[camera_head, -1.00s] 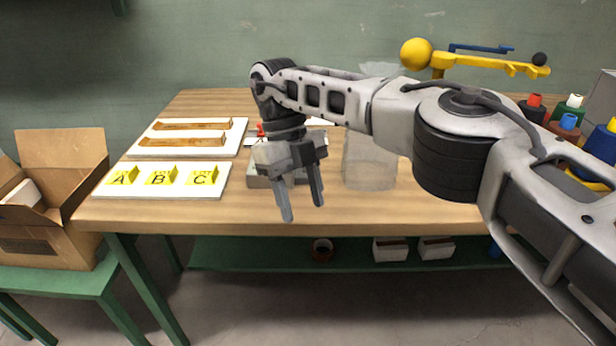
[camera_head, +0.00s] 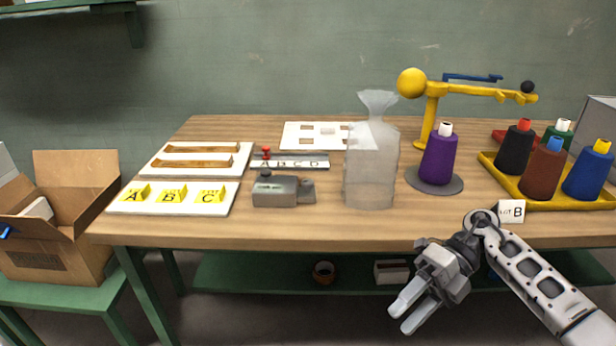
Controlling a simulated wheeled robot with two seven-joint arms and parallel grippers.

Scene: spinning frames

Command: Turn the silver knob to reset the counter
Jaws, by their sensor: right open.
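A small grey metal device (camera_head: 275,194), which looks like the counter, sits on the wooden table left of the clear bag. A short silver-grey piece at its right end (camera_head: 308,186) looks like the knob. Any digits on it are too small to read. My right gripper (camera_head: 402,317) is open and empty, in front of and below the table's front edge, well to the right of the counter and apart from it. My left gripper is out of view.
A clear bag (camera_head: 370,175) stands just right of the counter. A purple thread cone (camera_head: 440,160) stands under a yellow arm (camera_head: 430,110). More cones stand in a yellow tray (camera_head: 540,203). A white A-B-C board (camera_head: 130,208) lies left. The table's front strip is mostly clear.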

